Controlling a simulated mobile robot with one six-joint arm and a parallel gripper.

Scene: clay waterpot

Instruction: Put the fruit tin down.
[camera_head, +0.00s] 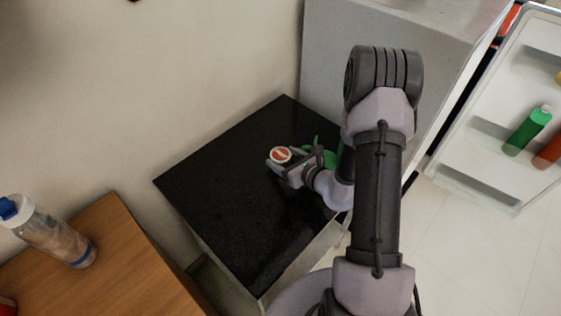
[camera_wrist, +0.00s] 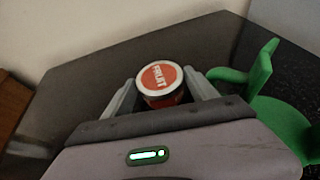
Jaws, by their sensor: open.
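The fruit tin (camera_head: 280,155) is a small round tin with a red and white lid, over the black countertop (camera_head: 230,200). In the wrist view its lid (camera_wrist: 160,76) reads "FRUIT" and faces up. My gripper (camera_head: 281,160) is open, with one finger on each side of the tin; it also shows in the wrist view (camera_wrist: 160,92). The tin appears upright and looks to stand on the counter, though its base is hidden by my gripper. Whether either finger touches it I cannot tell.
A green clay waterpot (camera_wrist: 262,85) stands close to the right of my gripper, partly hidden in the head view. A wooden table (camera_head: 110,265) with a clear bottle (camera_head: 55,235) is at left. An open fridge door (camera_head: 495,135) is at right. The counter's left part is clear.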

